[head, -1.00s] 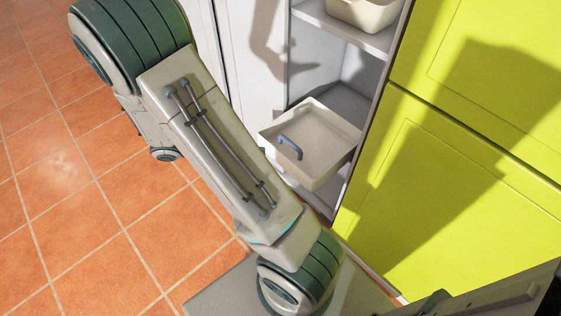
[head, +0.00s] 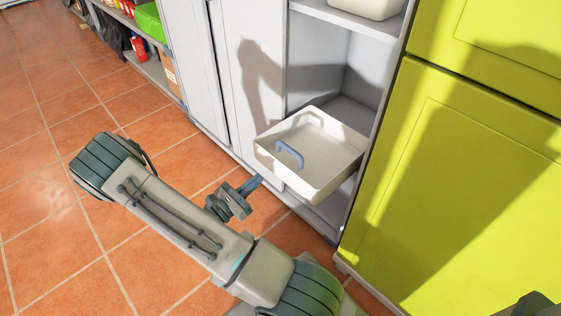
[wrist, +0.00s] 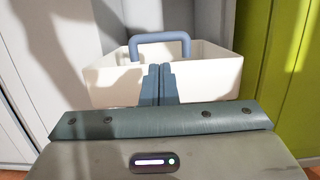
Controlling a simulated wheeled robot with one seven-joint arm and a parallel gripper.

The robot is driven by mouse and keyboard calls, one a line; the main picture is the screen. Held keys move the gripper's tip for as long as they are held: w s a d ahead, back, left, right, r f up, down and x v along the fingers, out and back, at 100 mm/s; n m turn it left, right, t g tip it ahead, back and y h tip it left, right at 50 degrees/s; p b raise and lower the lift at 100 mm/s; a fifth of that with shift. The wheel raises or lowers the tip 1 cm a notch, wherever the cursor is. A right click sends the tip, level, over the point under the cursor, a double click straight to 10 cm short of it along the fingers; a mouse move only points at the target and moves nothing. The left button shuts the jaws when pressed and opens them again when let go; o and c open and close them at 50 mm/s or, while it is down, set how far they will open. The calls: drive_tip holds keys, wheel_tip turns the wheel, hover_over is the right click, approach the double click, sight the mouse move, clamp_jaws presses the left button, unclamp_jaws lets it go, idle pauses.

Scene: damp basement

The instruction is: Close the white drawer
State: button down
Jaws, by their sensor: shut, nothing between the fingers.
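The white drawer (head: 325,180) is pulled out of a white cabinet, its empty inside showing. A blue handle (head: 289,153) is on its front. My gripper (head: 254,182) is in front of the drawer and a little below it in the head view, fingers pointing toward it. In the wrist view, my gripper (wrist: 157,72) is shut with nothing between the fingers. There the fingertips stand in front of the drawer's front wall (wrist: 112,86), just below the blue handle (wrist: 160,38). I cannot tell whether they touch the wall.
A lime green cabinet (head: 460,180) stands close on the right. White cabinet doors (head: 195,70) are on the left. Another white bin (head: 368,5) sits on the shelf above the drawer. The tiled floor (head: 60,230) is clear on the left.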

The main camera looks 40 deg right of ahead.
drive_tip(key=b+x, duration=0.2)
drive_tip(key=x, duration=0.8)
drive_tip(key=shift+s+f, duration=0.1)
drive_tip(key=shift+f, duration=0.05)
drive_tip(key=shift+d+r, duration=0.2)
drive_tip(key=shift+d, duration=0.35)
